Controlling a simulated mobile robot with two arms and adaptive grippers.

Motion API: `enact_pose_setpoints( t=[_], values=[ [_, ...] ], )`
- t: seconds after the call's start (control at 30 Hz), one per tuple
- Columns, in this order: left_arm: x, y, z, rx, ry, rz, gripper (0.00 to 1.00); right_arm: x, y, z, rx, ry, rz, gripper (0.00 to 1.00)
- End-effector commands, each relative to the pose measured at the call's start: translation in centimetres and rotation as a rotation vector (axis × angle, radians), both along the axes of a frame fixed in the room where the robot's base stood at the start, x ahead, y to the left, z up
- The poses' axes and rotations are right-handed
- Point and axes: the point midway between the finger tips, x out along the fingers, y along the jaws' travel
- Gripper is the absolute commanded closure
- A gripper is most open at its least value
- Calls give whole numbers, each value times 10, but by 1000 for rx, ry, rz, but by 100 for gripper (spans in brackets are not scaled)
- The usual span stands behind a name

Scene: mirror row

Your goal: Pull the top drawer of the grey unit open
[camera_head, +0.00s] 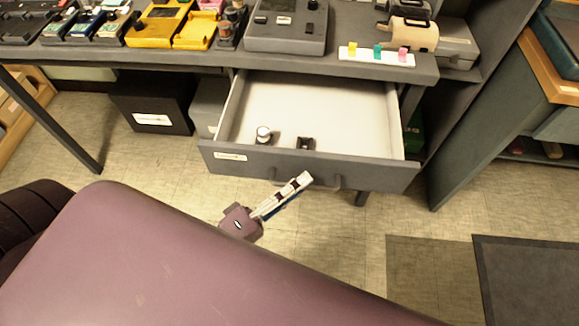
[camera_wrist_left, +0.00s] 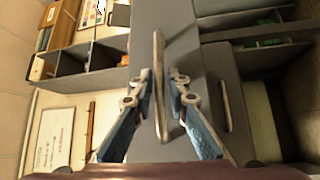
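The top drawer (camera_head: 320,167) of the grey unit (camera_head: 425,66) stands well out, its pale inside showing. A small round dark-and-silver item (camera_head: 264,134) and a small black item (camera_head: 306,144) lie in it near the front. My left gripper (camera_head: 304,180) is at the drawer front, by the bar handle (camera_head: 328,184). In the left wrist view the handle (camera_wrist_left: 158,60) passes between the two blue-padded fingers of my left gripper (camera_wrist_left: 161,77). A gap shows beside the bar, so the fingers look open around it. My right gripper is not in view.
The desk top above carries a yellow device (camera_head: 158,28), a grey device (camera_head: 286,28) and a white strip with coloured tabs (camera_head: 377,56). A black box (camera_head: 152,100) stands under the desk. A dark mat (camera_head: 530,280) lies at lower right. Floor before the drawer is clear.

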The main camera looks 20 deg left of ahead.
Motion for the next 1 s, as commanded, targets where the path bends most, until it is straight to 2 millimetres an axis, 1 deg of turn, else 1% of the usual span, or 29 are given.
enact_pose_setpoints(
  t=[0.17, 0.27, 0.5, 0.6, 0.7, 0.83, 1.0],
  values=[
    [-5, 2, -1, 1, 2, -1, 85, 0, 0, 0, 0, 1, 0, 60],
    [-16, 8, -4, 3, 5, -2, 85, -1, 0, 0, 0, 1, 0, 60],
    [-60, 34, -11, 4, 6, -2, 85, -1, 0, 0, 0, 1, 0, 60],
    [-77, 43, -14, 4, 6, -1, 85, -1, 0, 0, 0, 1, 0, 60],
    [-90, 51, -15, 2, 4, 0, 85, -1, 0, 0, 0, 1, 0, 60],
    [-101, 57, -16, 1, 3, 0, 85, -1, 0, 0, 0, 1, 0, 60],
    [-104, 59, -16, 1, 0, 0, 85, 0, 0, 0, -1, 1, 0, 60]
  ],
)
